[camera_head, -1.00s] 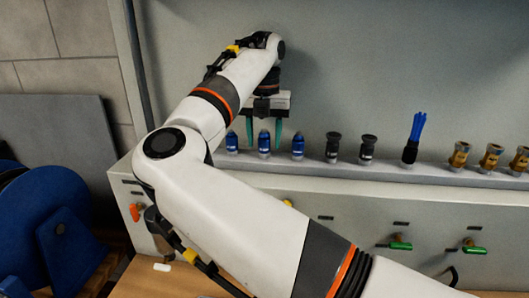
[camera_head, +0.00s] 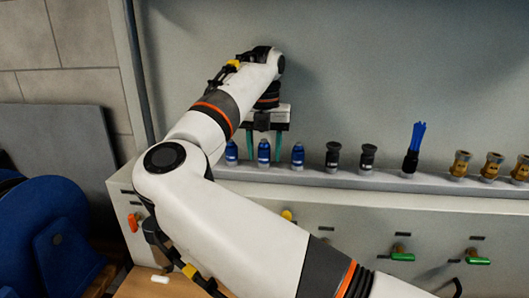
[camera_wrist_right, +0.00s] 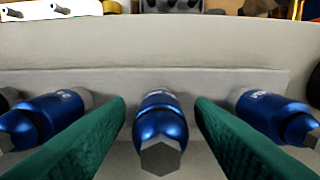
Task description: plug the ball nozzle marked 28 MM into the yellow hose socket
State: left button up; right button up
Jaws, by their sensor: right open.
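Three blue ball nozzles stand upright on the shelf: left (camera_head: 231,153), middle (camera_head: 264,153) and right (camera_head: 298,155). My right gripper (camera_head: 264,156) points down with its green fingers open, one on each side of the middle nozzle. In the right wrist view the middle nozzle (camera_wrist_right: 160,118) lies between the green fingers (camera_wrist_right: 160,128), with a gap to each. Its neighbours (camera_wrist_right: 45,118) and (camera_wrist_right: 274,117) stand outside the fingers. Their white markings are too small to read. A yellow part (camera_head: 287,214), perhaps at the yellow socket, shows just above my right arm on the cabinet front. My left gripper is out of view.
Right along the shelf (camera_head: 340,182) stand two black nozzles (camera_head: 333,157) and (camera_head: 367,158), a blue brush (camera_head: 412,150) and several brass fittings (camera_head: 460,165). The front carries an orange handle (camera_head: 133,221) and green handles (camera_head: 402,256). A blue reel (camera_head: 60,240) is at left.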

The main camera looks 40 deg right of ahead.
dwell(0.5)
grip_shut()
jog(key=shift+r, duration=0.15)
jog(key=shift+r+p, duration=2)
jog(key=shift+r, duration=0.9)
